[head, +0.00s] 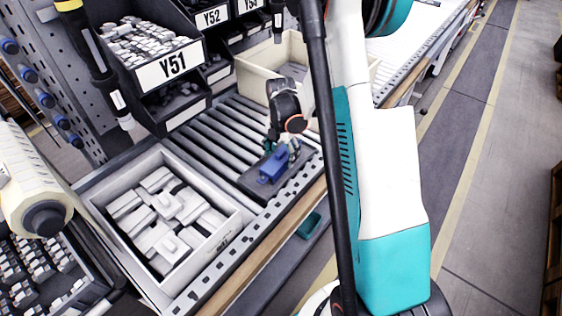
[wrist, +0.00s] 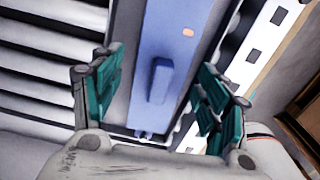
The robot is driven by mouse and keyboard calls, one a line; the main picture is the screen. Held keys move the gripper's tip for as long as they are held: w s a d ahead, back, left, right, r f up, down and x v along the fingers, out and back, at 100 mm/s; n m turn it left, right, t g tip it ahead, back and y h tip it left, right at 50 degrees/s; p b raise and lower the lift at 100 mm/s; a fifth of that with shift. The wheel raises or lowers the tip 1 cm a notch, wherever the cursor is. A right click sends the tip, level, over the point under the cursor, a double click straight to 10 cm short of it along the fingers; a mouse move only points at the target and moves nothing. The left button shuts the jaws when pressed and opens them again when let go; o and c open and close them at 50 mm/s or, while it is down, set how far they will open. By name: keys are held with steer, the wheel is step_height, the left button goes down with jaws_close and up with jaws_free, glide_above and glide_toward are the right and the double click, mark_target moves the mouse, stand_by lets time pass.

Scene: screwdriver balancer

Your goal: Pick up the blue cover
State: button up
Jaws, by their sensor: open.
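The blue cover (head: 272,167) sits on a dark grey base plate (head: 250,186) on the roller conveyor. In the wrist view the blue cover (wrist: 168,35) runs up the middle, with a raised blue block on it and a small orange spot near its top right. My gripper (head: 284,150) is right at the cover, partly hiding its far end in the head view. In the wrist view my gripper (wrist: 160,98) is open, with teal finger pads on either side of the cover's raised block. Whether a pad touches the cover cannot be told.
A white box (head: 228,225) of light grey parts stands left of the plate. A beige open bin (head: 245,75) stands behind it on the rollers. Dark part bins labelled Y51 (head: 168,67) line the back. A black hanging tool (head: 105,65) is at upper left.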

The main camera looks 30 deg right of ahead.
step_height(320, 180, down, 2)
steer(key=shift+f, duration=0.15)
steer(key=c, duration=1.3)
steer(key=shift+o, duration=0.2)
